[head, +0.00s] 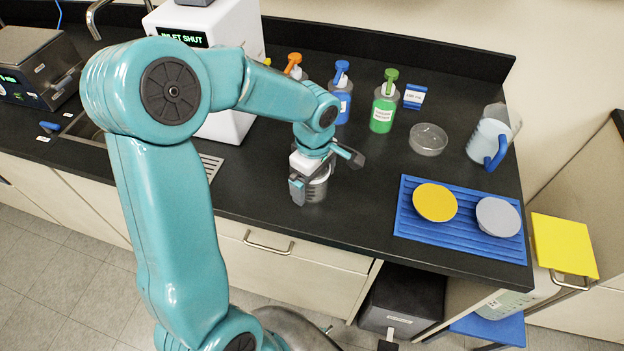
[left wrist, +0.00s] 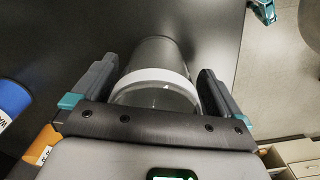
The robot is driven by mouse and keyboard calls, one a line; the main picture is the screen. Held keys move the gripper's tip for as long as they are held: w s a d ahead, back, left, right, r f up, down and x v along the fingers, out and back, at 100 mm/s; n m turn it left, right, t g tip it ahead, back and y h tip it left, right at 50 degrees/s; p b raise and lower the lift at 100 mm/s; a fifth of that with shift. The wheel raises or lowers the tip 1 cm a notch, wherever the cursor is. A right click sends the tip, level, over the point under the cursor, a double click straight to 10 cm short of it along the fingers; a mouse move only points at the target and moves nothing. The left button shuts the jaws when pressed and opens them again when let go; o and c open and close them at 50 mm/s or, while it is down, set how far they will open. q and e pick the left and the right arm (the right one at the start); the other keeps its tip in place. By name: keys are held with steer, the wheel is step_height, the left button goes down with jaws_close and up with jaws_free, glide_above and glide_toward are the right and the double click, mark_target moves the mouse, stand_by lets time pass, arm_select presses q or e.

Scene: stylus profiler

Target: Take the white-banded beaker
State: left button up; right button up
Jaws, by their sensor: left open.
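The white-banded beaker (head: 318,189) is a clear grey vessel on the black bench near its front edge. In the left wrist view its white band (left wrist: 158,78) shows clearly, with the beaker's body between the two fingers. My left gripper (head: 324,174) is open, with one finger on each side of the beaker; a small gap shows beside it in the left wrist view (left wrist: 158,72). The gripper hides part of the beaker in the head view.
Behind are a blue-capped bottle (head: 341,98), a green bottle (head: 383,112) and an orange-capped bottle (head: 294,68). A glass dish (head: 428,139), a pitcher (head: 486,137) and a blue mat (head: 408,221) with two discs lie to the right. A white machine (head: 226,125) stands behind left.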

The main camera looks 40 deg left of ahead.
arm_select(q)
steer(key=shift+w+f, duration=0.15)
steer(key=shift+w, duration=0.1)
steer(key=c, duration=1.1)
steer(key=shift+s, duration=0.2)
steer(key=shift+w+r, duration=0.2)
steer(key=shift+r, duration=0.45)
step_height(320, 180, up, 19)
steer(key=shift+p, duration=0.35)
steer(key=o, duration=0.6)
steer(key=shift+s, duration=0.1)
steer(key=shift+c, duration=0.2)
steer(key=c, duration=1)
steer(key=shift+o, duration=0.2)
